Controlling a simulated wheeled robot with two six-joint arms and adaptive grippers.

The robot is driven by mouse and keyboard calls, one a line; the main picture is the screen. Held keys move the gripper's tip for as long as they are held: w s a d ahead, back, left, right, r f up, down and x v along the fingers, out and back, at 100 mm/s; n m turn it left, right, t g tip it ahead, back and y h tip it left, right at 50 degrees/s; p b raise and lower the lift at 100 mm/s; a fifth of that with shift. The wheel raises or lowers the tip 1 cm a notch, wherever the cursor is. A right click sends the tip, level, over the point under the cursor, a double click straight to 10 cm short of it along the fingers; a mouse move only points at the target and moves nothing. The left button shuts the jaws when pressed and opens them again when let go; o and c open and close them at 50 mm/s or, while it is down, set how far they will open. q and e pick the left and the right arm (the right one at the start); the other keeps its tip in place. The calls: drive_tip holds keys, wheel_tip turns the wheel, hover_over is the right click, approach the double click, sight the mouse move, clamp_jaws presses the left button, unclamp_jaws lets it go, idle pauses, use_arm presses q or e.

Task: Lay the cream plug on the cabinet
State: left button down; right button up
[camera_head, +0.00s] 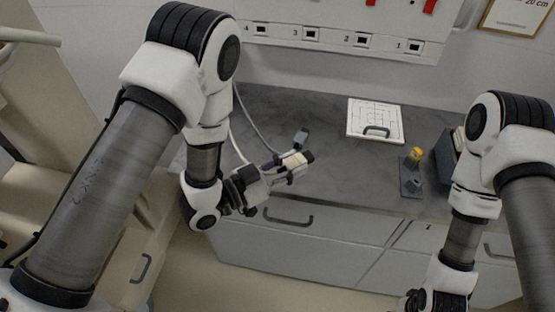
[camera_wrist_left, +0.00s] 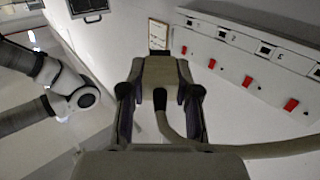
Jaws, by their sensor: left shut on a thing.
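The cream plug (camera_head: 296,160) is between the fingers of my left gripper (camera_head: 284,172), which is shut on it. The plug also shows in the left wrist view (camera_wrist_left: 160,72), with a cable leaving its near end. In the head view the plug is over the front part of the grey top of the cabinet (camera_head: 290,105). Whether it touches the top cannot be told. My right gripper (camera_head: 425,300) is low at the bottom edge, partly cut off, and its fingers cannot be made out.
A grey plug (camera_head: 301,138) on a grey cable is just behind the cream plug. A white board with a handle (camera_head: 375,120), a stand with a yellow top (camera_head: 412,180) and a dark box (camera_head: 445,158) are to the right. A numbered socket panel (camera_head: 335,42) is on the wall.

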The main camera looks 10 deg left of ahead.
sight(288, 169)
use_arm(q)
drive_tip(key=f+m+g+h, duration=0.1)
drive_tip(key=m+g, duration=0.1)
drive_tip(key=g, duration=0.1)
drive_tip(key=w+f+m+g+h, duration=0.1)
drive_tip(key=m+g, duration=0.1)
drive_tip(key=g, duration=0.1)
drive_tip(key=w+f+m+g+h, duration=0.1)
drive_tip(key=m+g+h, duration=0.1)
drive_tip(key=m+g, duration=0.1)
drive_tip(key=shift+a+f+g, duration=0.15)
drive_tip(key=shift+a+g, duration=0.25)
drive_tip(key=shift+s+g, duration=0.15)
drive_tip(key=shift+g, duration=0.15)
